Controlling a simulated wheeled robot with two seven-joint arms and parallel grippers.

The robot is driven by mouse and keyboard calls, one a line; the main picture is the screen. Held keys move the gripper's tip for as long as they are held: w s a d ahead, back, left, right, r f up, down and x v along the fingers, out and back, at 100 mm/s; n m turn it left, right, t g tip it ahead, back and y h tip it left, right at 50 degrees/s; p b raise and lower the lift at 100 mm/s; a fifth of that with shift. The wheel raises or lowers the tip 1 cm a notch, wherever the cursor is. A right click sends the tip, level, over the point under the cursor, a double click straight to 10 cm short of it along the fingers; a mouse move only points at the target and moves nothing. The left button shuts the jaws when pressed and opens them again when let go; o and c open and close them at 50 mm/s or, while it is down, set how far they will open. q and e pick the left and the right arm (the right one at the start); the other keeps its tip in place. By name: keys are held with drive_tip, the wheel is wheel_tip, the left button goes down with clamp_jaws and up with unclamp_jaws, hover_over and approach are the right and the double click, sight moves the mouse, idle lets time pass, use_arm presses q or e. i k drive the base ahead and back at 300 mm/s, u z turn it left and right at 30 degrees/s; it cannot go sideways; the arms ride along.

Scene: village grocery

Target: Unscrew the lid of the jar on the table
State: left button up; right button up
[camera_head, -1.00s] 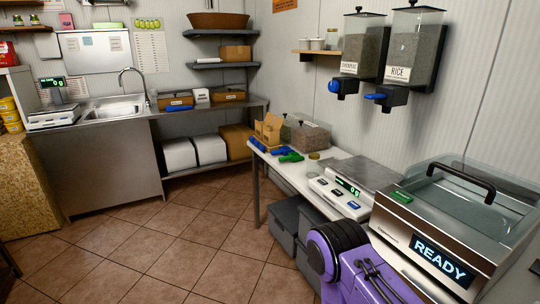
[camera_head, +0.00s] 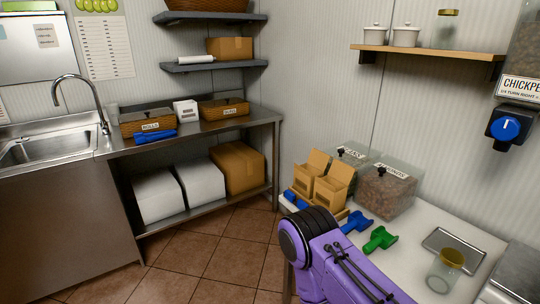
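A clear glass jar (camera_head: 440,276) with a gold-coloured lid (camera_head: 452,258) stands upright on the white table (camera_head: 405,262) at the lower right. The lid sits on top of the jar. A purple and black link of one of my arms rises from the bottom edge in front of the table's left part. Neither of my grippers shows in this view. Nothing is seen touching the jar.
A metal tray (camera_head: 454,250) lies just behind the jar. Blue (camera_head: 356,222) and green (camera_head: 380,240) scoops, brown cardboard boxes (camera_head: 328,188) and clear bins (camera_head: 386,190) stand further back. A chickpea dispenser (camera_head: 518,88) hangs at the right.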

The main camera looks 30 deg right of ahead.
sight(441, 278)
drive_tip(key=i, duration=2.15)
drive_tip(key=z, duration=3.8)
